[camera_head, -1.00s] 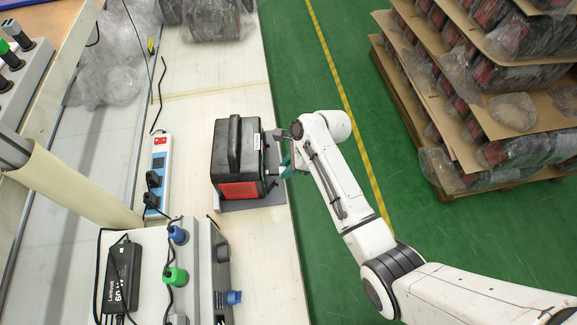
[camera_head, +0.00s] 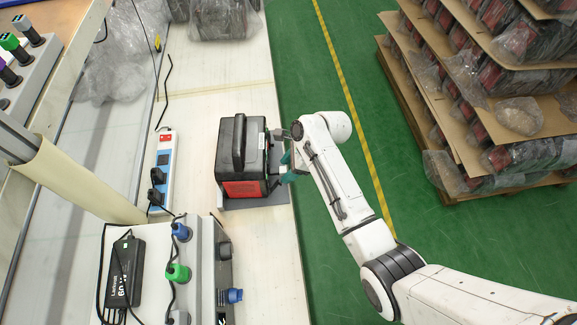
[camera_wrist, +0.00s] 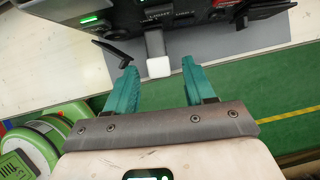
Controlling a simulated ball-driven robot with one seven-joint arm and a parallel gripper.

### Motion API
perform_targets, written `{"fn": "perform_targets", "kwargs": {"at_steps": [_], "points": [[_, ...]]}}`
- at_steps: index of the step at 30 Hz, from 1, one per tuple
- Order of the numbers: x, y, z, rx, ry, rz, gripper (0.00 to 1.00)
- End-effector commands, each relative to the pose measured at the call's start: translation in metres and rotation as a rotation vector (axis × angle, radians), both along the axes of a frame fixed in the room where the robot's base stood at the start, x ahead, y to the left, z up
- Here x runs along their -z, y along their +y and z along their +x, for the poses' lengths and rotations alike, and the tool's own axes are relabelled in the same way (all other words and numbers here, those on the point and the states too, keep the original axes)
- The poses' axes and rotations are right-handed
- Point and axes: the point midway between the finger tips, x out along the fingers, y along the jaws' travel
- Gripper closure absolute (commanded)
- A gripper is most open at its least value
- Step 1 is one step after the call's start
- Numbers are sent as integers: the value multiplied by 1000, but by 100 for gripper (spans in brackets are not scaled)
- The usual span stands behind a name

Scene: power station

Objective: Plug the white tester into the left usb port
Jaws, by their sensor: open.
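The black and red power station (camera_head: 240,160) stands on a grey plate on the bench, and its front panel (camera_wrist: 185,14) fills the top of the wrist view. The white tester (camera_wrist: 158,68) has a white end and a grey body that reaches up to the panel, near a port label. I cannot tell how deep it sits or exactly which port it meets. My gripper (camera_wrist: 159,66) is open, with its teal fingers apart on either side of the tester's white end and no visible contact. In the head view my gripper (camera_head: 285,164) is at the station's right side, partly hidden by the arm.
Black plugs or leads (camera_wrist: 112,52) stick out left of the tester, with another at upper right. A power strip (camera_head: 162,168) lies left of the station. Green floor is free right of the bench; a loaded pallet stack (camera_head: 480,95) stands beyond.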

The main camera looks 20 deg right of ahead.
Motion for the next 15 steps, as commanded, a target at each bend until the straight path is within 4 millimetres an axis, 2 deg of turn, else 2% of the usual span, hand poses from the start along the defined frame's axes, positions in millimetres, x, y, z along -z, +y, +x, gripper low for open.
{"fn": "perform_targets", "kwargs": {"at_steps": [8, 15], "points": [[-8, -4, -1, 0, -1, 1, 46], [-46, -23, -9, 1, -3, 0, 46]]}}
